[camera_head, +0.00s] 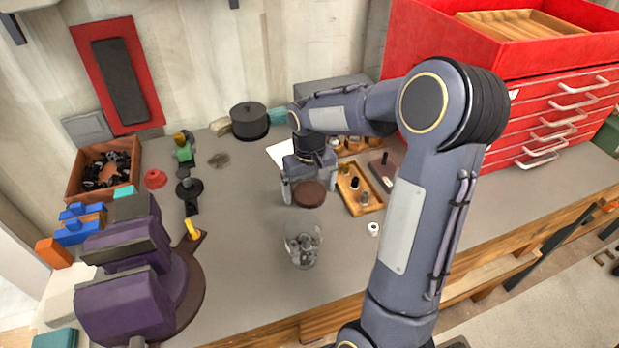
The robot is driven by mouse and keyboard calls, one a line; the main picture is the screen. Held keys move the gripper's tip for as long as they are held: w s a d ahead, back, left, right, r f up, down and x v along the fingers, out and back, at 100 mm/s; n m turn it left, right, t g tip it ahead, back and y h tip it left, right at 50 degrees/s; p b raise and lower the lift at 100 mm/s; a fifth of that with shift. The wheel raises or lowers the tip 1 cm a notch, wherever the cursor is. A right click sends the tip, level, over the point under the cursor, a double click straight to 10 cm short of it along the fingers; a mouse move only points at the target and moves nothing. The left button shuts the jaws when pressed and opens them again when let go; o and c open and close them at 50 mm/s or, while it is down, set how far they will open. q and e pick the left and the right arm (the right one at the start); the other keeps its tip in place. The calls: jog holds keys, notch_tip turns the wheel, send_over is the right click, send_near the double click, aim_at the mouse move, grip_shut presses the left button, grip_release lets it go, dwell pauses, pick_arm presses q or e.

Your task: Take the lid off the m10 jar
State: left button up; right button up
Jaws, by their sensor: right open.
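A clear glass jar (303,252) with grey metal pieces inside stands near the front edge of the bench. No lid shows on it; its label, if any, is too small to read. A round brown lid (310,195) lies behind the jar, apart from it, seemingly flat on the bench. My right gripper (309,187) points down over the lid with its fingers apart, one to each side. Whether the fingers touch the lid I cannot tell. My left gripper is out of view.
A wooden tray (377,204) with small parts sits right of the lid, and a small white piece (373,229) right of the jar. A purple vise (128,262) fills the front left. A dark round pot (250,122) stands behind. The bench left of the jar is clear.

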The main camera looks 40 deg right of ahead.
aim_at(310, 193)
notch_tip(310, 193, up, 12)
dwell(0.4)
jog(key=shift+s, duration=0.1)
